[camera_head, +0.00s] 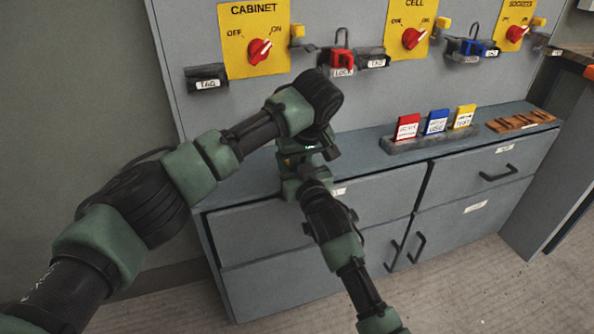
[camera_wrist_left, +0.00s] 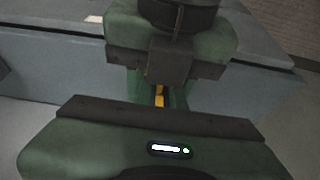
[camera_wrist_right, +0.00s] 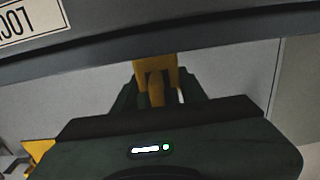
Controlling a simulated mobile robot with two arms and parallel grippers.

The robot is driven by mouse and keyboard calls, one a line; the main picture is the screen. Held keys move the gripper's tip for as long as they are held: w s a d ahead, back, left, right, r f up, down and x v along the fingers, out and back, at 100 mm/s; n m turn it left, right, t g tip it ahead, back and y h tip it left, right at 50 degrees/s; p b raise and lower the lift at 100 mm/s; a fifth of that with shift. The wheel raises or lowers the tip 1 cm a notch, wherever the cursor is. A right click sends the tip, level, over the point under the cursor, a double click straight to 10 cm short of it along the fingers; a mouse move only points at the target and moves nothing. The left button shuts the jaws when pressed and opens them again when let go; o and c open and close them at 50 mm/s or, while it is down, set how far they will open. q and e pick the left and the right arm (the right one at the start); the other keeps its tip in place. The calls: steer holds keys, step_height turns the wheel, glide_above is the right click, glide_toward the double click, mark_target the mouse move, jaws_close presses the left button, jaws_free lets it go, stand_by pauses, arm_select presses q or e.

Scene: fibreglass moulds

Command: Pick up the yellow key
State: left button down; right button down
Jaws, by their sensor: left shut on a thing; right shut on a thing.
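The yellow key shows as a small yellow piece (camera_wrist_left: 159,99) in the left wrist view, between my two grippers. In the right wrist view a larger yellow part (camera_wrist_right: 156,71) shows between the fingers; I take it as the same key. My left gripper (camera_head: 298,163) points down in front of the cabinet and is shut on it. My right gripper (camera_head: 304,178) comes up from below, close against the left one, also shut on it. In the head view the grippers hide the key.
The grey cabinet (camera_head: 262,228) has drawers and handles. On its top stand a holder with red (camera_head: 407,127), blue (camera_head: 437,122) and yellow (camera_head: 464,117) cards, and brown strips (camera_head: 521,121). The panel behind bears red switches (camera_head: 260,51), padlocks (camera_head: 342,61) and a tag holder (camera_head: 207,79).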

stand_by(0.3)
arm_select(q)
step_height(320, 180, up, 10)
arm_select(e)
steer(key=c, duration=0.7)
jaws_free()
